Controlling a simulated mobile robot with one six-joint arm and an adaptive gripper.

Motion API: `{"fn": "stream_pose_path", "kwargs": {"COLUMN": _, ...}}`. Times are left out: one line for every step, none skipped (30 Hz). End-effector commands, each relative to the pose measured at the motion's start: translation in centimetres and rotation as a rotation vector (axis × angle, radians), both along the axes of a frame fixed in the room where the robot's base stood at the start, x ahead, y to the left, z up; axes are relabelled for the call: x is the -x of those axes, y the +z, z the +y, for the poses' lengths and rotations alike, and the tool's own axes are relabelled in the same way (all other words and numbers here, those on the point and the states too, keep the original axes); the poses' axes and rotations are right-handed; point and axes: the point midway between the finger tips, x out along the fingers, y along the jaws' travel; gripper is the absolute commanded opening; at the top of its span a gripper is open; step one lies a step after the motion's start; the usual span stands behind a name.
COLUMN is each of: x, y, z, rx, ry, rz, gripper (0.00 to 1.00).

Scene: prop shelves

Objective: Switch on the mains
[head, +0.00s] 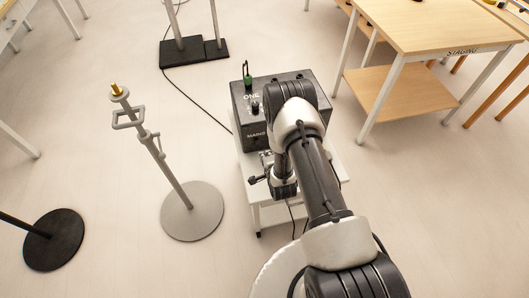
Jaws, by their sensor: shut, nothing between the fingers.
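A dark grey box (285,78) with white lettering stands on a low white table (247,163). The marking "MAINS" is partly readable on its front left, and "ONE" on its top. A green-based lever (247,78) rises at the back left of the top, and a small black knob (254,107) sits nearer the front. My arm covers the box's right and front parts. My gripper (254,180) is in front of the box, below the marking, shut and empty. It looks apart from the box. I cannot tell which control is the mains switch or its position.
A grey stand (192,210) with a round base is to the left. A black round base (53,240) is at lower left. Black stand bases (194,52) are behind. A wooden table marked "STAGING" (425,25) stands at right. A black cable (196,98) crosses the floor.

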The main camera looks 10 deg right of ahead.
Motion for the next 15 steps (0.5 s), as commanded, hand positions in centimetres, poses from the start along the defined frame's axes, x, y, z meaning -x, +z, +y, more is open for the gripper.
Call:
{"fn": "stream_pose_path", "kwargs": {"x": 1.0, "y": 1.0, "z": 0.0, "rx": 0.000, "ry": 0.000, "rz": -0.001, "gripper": 0.00}}
{"fn": "stream_pose_path", "kwargs": {"x": 1.6, "y": 1.2, "z": 0.0, "rx": 0.000, "ry": 0.000, "rz": -0.001, "gripper": 0.00}}
{"fn": "stream_pose_path", "kwargs": {"x": 2.3, "y": 1.6, "z": 0.0, "rx": 0.000, "ry": 0.000, "rz": -0.001, "gripper": 0.00}}
{"fn": "stream_pose_path", "kwargs": {"x": 2.9, "y": 1.8, "z": 0.0, "rx": 0.000, "ry": 0.000, "rz": -0.002, "gripper": 0.00}}
{"fn": "stream_pose_path", "kwargs": {"x": 3.4, "y": 1.9, "z": 0.0, "rx": 0.000, "ry": 0.000, "rz": -0.001, "gripper": 0.00}}
{"fn": "stream_pose_path", "kwargs": {"x": 4.0, "y": 2.2, "z": 0.0, "rx": 0.000, "ry": 0.000, "rz": -0.002, "gripper": 0.00}}
{"fn": "stream_pose_path", "kwargs": {"x": 4.5, "y": 2.4, "z": 0.0, "rx": 0.000, "ry": 0.000, "rz": -0.002, "gripper": 0.00}}
{"fn": "stream_pose_path", "kwargs": {"x": 4.8, "y": 2.5, "z": 0.0, "rx": 0.000, "ry": 0.000, "rz": -0.003, "gripper": 0.00}}
{"fn": "stream_pose_path", "kwargs": {"x": 5.3, "y": 2.6, "z": 0.0, "rx": 0.000, "ry": 0.000, "rz": -0.002, "gripper": 0.00}}
{"fn": "stream_pose_path", "kwargs": {"x": 5.6, "y": 2.8, "z": 0.0, "rx": 0.000, "ry": 0.000, "rz": -0.004, "gripper": 0.00}}
{"fn": "stream_pose_path", "kwargs": {"x": 5.8, "y": 2.8, "z": 0.0, "rx": 0.000, "ry": 0.000, "rz": -0.004, "gripper": 0.00}}
{"fn": "stream_pose_path", "kwargs": {"x": 6.1, "y": 2.9, "z": 0.0, "rx": 0.000, "ry": 0.000, "rz": -0.003, "gripper": 0.00}}
{"fn": "stream_pose_path", "kwargs": {"x": 6.2, "y": 3.0, "z": 0.0, "rx": 0.000, "ry": 0.000, "rz": -0.004, "gripper": 0.00}}
{"fn": "stream_pose_path", "kwargs": {"x": 6.4, "y": 3.0, "z": 0.0, "rx": 0.000, "ry": 0.000, "rz": -0.004, "gripper": 0.00}}
{"fn": "stream_pose_path", "kwargs": {"x": 6.4, "y": 3.0, "z": 0.0, "rx": 0.000, "ry": 0.000, "rz": -0.005, "gripper": 0.00}}
